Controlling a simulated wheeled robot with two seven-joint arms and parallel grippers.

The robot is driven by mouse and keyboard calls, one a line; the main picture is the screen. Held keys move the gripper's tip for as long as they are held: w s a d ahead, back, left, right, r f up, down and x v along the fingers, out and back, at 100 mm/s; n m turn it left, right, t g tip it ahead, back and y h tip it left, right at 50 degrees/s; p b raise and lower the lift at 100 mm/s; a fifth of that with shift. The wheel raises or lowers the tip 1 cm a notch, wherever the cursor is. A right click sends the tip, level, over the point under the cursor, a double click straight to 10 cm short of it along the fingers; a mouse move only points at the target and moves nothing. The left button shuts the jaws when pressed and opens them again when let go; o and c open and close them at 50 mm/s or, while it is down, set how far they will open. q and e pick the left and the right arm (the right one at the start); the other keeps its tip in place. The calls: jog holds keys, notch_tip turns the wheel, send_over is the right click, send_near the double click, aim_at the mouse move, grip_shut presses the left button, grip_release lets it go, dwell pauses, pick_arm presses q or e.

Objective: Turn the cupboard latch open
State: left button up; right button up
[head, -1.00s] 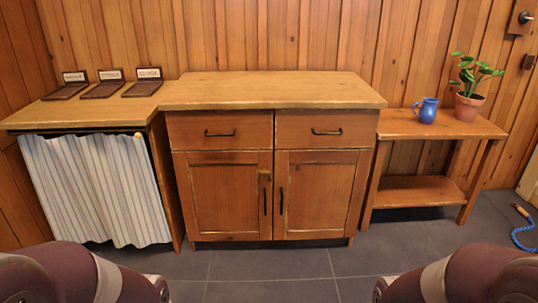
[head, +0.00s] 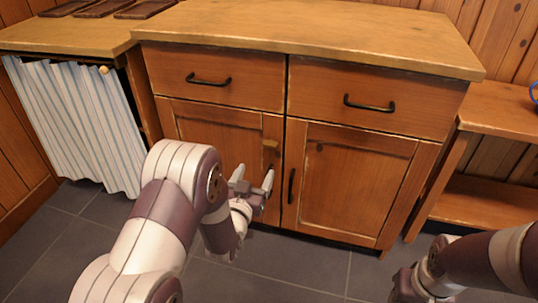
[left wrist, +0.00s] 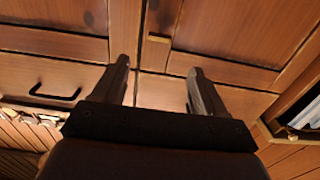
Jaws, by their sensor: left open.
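The cupboard (head: 370,180) has two closed lower doors. Its latch (head: 270,146) is a small yellowish block at the upper inner corner of the left door (head: 190,125). The latch also shows in the left wrist view (left wrist: 158,38), beyond the fingertips and roughly midway between them. My left gripper (head: 253,178) is open and empty, in front of the left door and just below the latch in the head view. No contact with the latch shows. My right gripper (head: 405,287) is low at the bottom right, away from the cupboard; its fingers are unclear.
A dark bar handle (head: 291,185) stands on the right door; the left door's handle is partly hidden by my left gripper. Two drawers with dark handles (head: 369,104) are above. A striped curtain (head: 75,120) hangs at left. A low shelf table (head: 500,200) stands at right.

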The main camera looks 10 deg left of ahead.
aim_at(269, 145)
pick_arm(q)
jog(key=w+b, duration=0.2)
jog(key=w, duration=0.3)
jog(key=w+b, duration=0.3)
jog(key=w, duration=0.3)
jog(key=shift+d+f, duration=0.1)
jog(key=shift+d, duration=0.1)
jog(key=shift+w+r, duration=0.2)
jog(key=shift+w, duration=0.45)
jog(key=c, duration=1.1)
